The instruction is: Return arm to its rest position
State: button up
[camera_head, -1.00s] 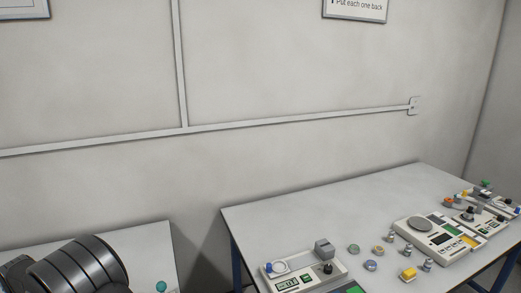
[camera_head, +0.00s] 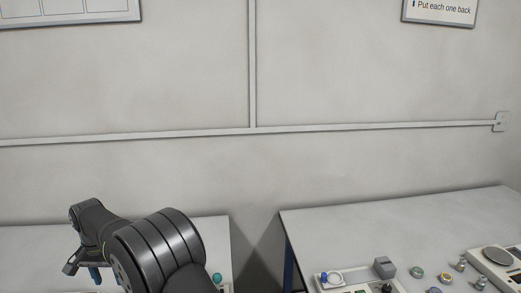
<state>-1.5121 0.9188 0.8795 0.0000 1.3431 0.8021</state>
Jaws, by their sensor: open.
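My arm reaches over the left table (camera_head: 210,228) in the head view, its large dark joint in front. My gripper (camera_head: 94,270) is at the far end, small and partly hidden behind my arm. It is open, and I see nothing held in it. It is above or near the left table's surface; the exact height cannot be told.
A teal knob (camera_head: 217,278) shows at the left table's right side. A gap separates it from the right table (camera_head: 360,225). That table holds a device with a grey block (camera_head: 384,267), several small weights and a scale (camera_head: 497,258). Its back is clear.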

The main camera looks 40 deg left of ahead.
notch_tip(320, 180, down, 12)
jog(key=shift+f, duration=0.2)
jog(key=shift+m, duration=1.2)
jog(key=shift+r, duration=0.35)
notch_tip(320, 180, up, 17)
jog(key=w+d+n+t+y, duration=0.2)
jog(key=w+d+n+t, duration=0.1)
jog(key=w+d, duration=0.9)
jog(key=w+n, duration=0.1)
jog(key=w, duration=0.3)
jog(key=shift+w+d+f+y, duration=0.2)
jog(key=shift+f+y, duration=0.15)
jog(key=shift+y, duration=0.05)
